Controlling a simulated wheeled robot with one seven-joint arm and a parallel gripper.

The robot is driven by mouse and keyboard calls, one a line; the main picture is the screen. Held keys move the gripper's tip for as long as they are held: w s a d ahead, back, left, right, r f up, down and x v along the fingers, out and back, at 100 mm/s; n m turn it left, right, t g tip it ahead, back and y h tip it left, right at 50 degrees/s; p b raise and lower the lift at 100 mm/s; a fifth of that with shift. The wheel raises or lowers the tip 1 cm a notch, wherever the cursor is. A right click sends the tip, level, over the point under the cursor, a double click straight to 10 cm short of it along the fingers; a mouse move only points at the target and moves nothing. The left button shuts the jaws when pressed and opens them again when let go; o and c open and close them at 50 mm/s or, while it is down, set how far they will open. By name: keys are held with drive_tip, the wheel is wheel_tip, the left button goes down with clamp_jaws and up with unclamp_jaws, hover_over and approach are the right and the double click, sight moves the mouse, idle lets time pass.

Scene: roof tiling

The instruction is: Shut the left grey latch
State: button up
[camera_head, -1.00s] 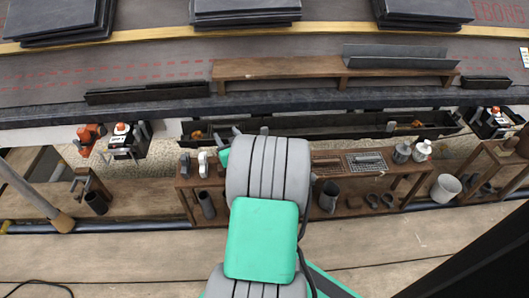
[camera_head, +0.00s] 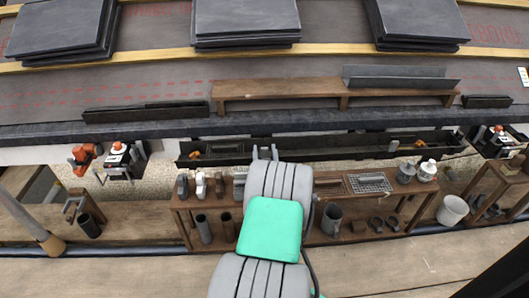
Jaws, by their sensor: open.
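A long dark gutter (camera_head: 330,148) runs below the roof edge, with a small orange-brown part near its left end (camera_head: 195,154) and another near its right end (camera_head: 420,146). I cannot make out a grey latch for certain at this size. My arm rises from the bottom centre and hides part of the bench and gutter. Two grey prongs beyond its top look like the fingers of my gripper (camera_head: 265,153), apart and in front of the gutter's middle. The rest of my gripper is hidden, and nothing shows between the fingers.
A wooden bench (camera_head: 180,204) below the gutter carries grey tools, a wire tray (camera_head: 369,183) and jugs (camera_head: 427,170). Dark tile stacks (camera_head: 247,22) lie on the roof (camera_head: 160,80). Orange-and-black devices (camera_head: 119,160) hang at left and right. A white bucket (camera_head: 452,210) stands right.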

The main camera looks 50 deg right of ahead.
drive_tip(key=shift+c, duration=0.4)
clamp_jaws()
drive_tip(key=shift+r, duration=0.1)
